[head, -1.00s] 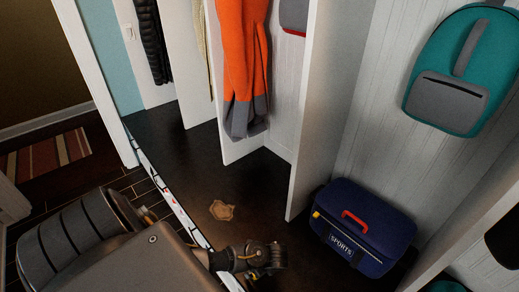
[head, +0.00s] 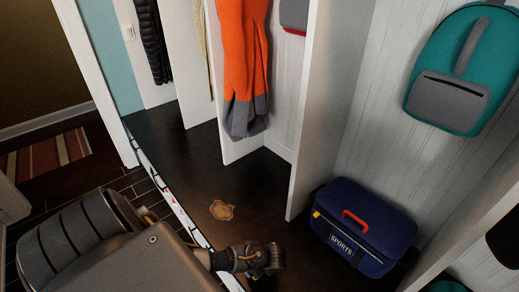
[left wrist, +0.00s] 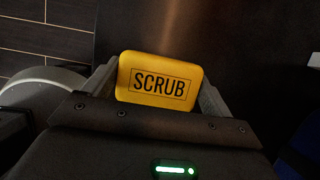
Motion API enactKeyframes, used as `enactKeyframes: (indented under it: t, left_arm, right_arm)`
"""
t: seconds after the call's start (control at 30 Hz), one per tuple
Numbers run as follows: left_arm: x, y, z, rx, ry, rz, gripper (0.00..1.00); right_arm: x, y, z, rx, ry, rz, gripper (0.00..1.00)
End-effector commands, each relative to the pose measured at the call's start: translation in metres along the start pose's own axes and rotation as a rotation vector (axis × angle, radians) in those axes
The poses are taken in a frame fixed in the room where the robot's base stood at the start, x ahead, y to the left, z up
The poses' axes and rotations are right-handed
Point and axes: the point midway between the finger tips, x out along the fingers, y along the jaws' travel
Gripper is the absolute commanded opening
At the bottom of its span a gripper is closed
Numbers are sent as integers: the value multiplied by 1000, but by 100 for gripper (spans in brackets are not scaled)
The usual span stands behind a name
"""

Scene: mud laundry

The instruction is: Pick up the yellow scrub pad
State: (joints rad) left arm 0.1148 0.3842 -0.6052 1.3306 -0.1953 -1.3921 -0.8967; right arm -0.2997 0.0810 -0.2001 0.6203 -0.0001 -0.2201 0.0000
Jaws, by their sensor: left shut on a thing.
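The yellow scrub pad (left wrist: 160,64) shows in the left wrist view, marked SCRUB in black. My left gripper (left wrist: 158,88) is shut on it, with a finger at each side of the pad. In the head view my left arm reaches in from the lower left, and its wrist (head: 258,256) is over the dark bench surface. The left fingers and the pad are not clearly visible in the head view. My right gripper is not in view.
A tan flat patch (head: 221,210) lies on the dark surface (head: 190,150). A blue SPORTS bag (head: 364,228) stands right of my wrist. White upright dividers (head: 325,110) rise behind. An orange garment (head: 242,60) and a teal backpack (head: 462,65) hang above.

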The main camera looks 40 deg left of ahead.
Motion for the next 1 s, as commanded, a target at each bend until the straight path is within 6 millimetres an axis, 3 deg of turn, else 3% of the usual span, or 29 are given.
enactKeyframes:
  t: [0.27,0.6,0.8,1.0]
  left_arm:
    - [-28,0,11,-1,2,-2,62]
    - [-88,54,36,0,1,0,62]
    - [-101,96,41,3,0,1,62]
    - [-112,124,45,2,0,1,62]
  right_arm:
    - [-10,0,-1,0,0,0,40]
    - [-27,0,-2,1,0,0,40]
    - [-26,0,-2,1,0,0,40]
    - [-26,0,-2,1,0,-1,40]
